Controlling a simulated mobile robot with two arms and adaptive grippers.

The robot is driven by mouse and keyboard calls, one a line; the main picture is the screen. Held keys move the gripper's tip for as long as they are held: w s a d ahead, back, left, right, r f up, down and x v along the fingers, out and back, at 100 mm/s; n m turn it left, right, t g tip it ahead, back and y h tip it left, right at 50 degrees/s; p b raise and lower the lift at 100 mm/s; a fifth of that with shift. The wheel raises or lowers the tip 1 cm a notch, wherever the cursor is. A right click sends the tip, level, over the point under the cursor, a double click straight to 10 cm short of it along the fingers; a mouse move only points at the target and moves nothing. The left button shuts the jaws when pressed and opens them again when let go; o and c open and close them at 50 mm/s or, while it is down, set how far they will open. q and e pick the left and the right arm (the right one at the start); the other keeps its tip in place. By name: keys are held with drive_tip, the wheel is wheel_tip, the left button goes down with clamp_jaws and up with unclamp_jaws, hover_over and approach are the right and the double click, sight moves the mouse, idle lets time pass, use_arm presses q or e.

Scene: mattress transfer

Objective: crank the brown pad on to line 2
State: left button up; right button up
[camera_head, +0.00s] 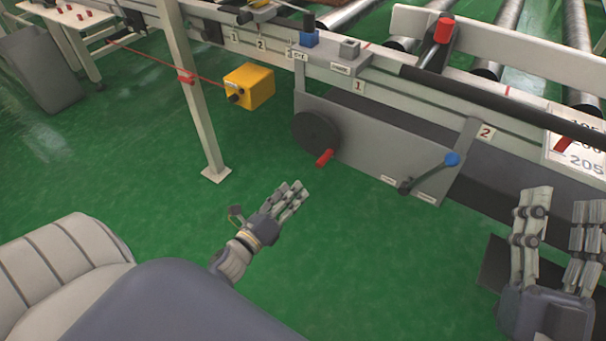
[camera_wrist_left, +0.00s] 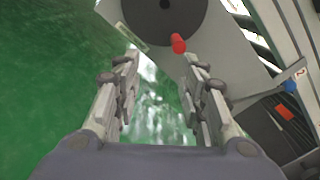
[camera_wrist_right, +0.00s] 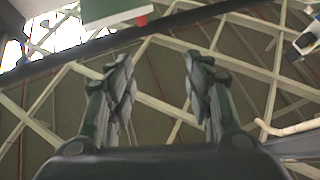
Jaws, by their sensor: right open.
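A dark crank wheel (camera_head: 312,130) with a red handle (camera_head: 325,158) is on the grey housing of the conveyor frame. My left gripper (camera_head: 297,192) is below and left of the handle, open, empty and apart from it. In the left wrist view the red handle (camera_wrist_left: 178,43) shows just beyond the fingertips, towards the right finger. My right gripper (camera_head: 560,203) is open and empty at the lower right; its wrist view faces the roof beams. Number 1 (camera_head: 359,87) and number 2 (camera_head: 486,132) plates mark the frame rail. I cannot make out the brown pad clearly.
A lever with a blue knob (camera_head: 452,159) sits right of the crank. A red-knobbed lever (camera_head: 443,31) stands on the rail above. A yellow box (camera_head: 249,86) with a red cord and a white post (camera_head: 194,90) are left of the housing. Green floor is open below.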

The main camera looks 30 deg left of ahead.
use_arm(q)
drive_tip(key=shift+s+a+f, duration=0.15)
drive_tip(key=shift+a, duration=0.1)
use_arm(e)
drive_tip(key=shift+w+a, duration=0.25)
drive_tip(key=shift+w, duration=0.15)
use_arm(q)
drive_tip(key=shift+c, duration=0.6)
